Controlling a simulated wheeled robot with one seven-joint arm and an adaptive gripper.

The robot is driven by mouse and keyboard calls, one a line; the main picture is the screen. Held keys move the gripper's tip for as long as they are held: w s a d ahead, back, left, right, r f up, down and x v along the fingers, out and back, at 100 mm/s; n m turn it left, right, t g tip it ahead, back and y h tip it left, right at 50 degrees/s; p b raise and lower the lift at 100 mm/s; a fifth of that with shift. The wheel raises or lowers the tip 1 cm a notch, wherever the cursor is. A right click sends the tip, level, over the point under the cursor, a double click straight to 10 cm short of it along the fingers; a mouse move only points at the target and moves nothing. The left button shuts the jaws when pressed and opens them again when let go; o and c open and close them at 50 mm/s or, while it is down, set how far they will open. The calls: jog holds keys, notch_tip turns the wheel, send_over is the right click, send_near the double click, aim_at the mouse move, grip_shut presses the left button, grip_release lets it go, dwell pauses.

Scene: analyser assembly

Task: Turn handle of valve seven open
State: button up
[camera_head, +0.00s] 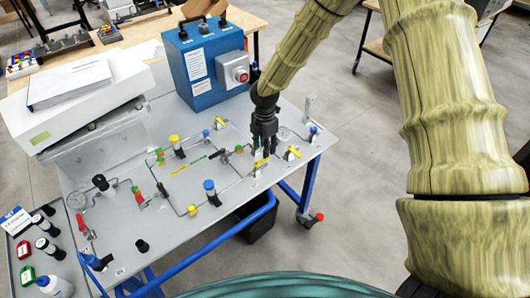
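A grey panel table (225,222) carries thin piping with several small valves. My gripper (265,152) points down over the right part of the panel. Its fingertips are at or just above a yellow valve handle (261,162); I cannot tell whether they touch it or whether the fingers are open or shut. A second yellow handle (294,152) is just right of the gripper. No valve number is readable, so I cannot tell which is valve seven.
A blue box with a red button (208,72) stands behind the panel. A white analyser (75,95) is at the back left. Upright fittings, such as a blue-capped one (209,186), rise from the panel. A dark tray (30,262) with bottles lies at the left.

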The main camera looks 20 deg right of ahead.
notch_tip(320, 180, up, 8)
jog(key=shift+f, duration=0.25)
dwell(1.6)
